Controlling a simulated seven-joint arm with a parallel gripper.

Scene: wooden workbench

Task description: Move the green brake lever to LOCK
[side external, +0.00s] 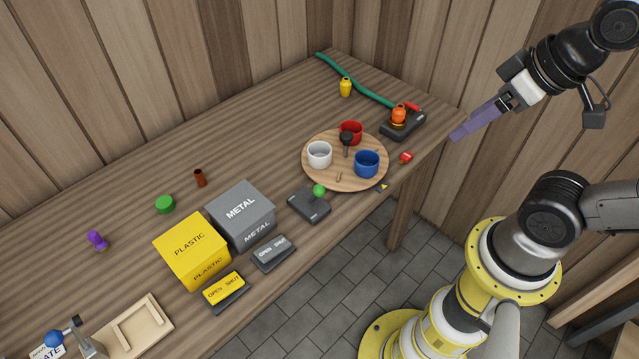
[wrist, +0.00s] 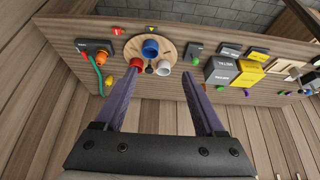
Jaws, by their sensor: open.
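The green brake lever is a green ball knob (side external: 319,190) on a dark base box (side external: 308,205), near the bench's front edge, just left of the round wooden board. In the wrist view the green knob (wrist: 192,61) shows small and far off, on its dark base. Its markings are too small to read. My gripper (side external: 455,136) is up at the right, beyond the bench's right end and well away from the lever. In the wrist view its two purple fingers (wrist: 160,88) are spread apart with nothing between them.
A round board (side external: 313,172) carries white, red and blue cups and a dark-knobbed item. A grey METAL box (side external: 240,215) and yellow PLASTIC box (side external: 192,250) stand left of the lever, with OPEN/SHUT switches (side external: 272,253) in front. An orange-knobbed device (side external: 402,124) sits at the right end.

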